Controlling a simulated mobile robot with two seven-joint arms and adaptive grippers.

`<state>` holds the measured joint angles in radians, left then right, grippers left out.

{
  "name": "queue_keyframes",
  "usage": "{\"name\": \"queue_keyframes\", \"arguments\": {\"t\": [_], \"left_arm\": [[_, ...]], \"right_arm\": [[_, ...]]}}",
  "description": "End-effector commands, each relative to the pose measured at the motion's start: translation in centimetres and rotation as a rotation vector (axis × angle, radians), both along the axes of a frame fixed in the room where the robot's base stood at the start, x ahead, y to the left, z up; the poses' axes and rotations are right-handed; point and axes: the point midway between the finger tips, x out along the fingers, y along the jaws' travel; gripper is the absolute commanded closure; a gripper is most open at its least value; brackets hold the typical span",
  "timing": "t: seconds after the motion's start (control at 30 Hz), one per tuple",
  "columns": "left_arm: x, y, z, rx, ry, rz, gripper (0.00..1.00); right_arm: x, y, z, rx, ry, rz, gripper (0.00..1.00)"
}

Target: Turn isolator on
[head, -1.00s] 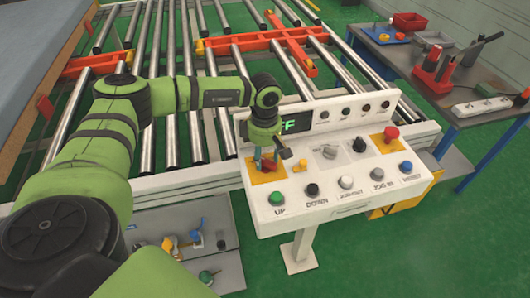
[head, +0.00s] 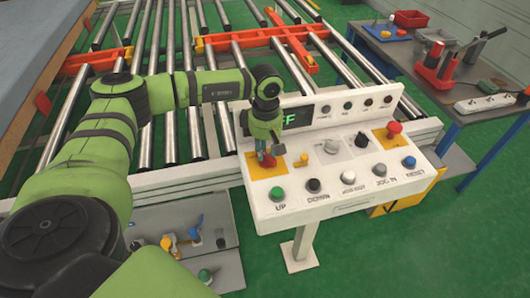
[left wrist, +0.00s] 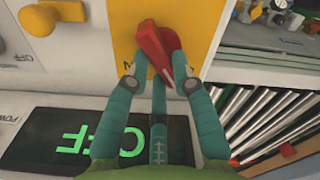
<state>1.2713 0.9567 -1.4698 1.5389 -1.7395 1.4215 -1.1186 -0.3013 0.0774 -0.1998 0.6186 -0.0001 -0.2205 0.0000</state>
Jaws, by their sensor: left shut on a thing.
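The isolator is a red rotary handle (left wrist: 160,52) on a yellow plate (left wrist: 187,13) at the left of the white control panel (head: 328,205). In the head view the red handle (head: 268,160) shows just under my left gripper (head: 266,150). In the left wrist view the teal fingers of my left gripper (left wrist: 158,80) are shut on the red handle, one on each side. The handle sits at a slant on its plate. The display (left wrist: 75,148) shows green letters ending in "FF", partly hidden by the gripper. My right gripper is not in view.
The panel carries several buttons, a grey knob (head: 330,146), a black knob (head: 361,140) and a red emergency button (head: 394,129). A roller conveyor (head: 180,90) lies behind it. A blue-framed workbench (head: 455,85) with tools stands at the right.

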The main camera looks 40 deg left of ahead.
Motion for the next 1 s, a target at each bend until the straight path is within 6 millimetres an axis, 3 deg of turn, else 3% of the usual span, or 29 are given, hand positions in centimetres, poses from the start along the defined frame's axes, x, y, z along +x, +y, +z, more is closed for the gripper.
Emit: {"name": "queue_keyframes", "arguments": {"t": [0.3, 1.0], "left_arm": [[0.1, -0.3, -0.6, -0.003, -0.001, -0.297, 1.00], [0.1, -0.8, -0.5, -0.002, 0.000, -0.960, 1.00]], "right_arm": [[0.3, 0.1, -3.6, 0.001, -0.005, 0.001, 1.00], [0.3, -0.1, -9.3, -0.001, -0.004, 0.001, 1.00]]}}
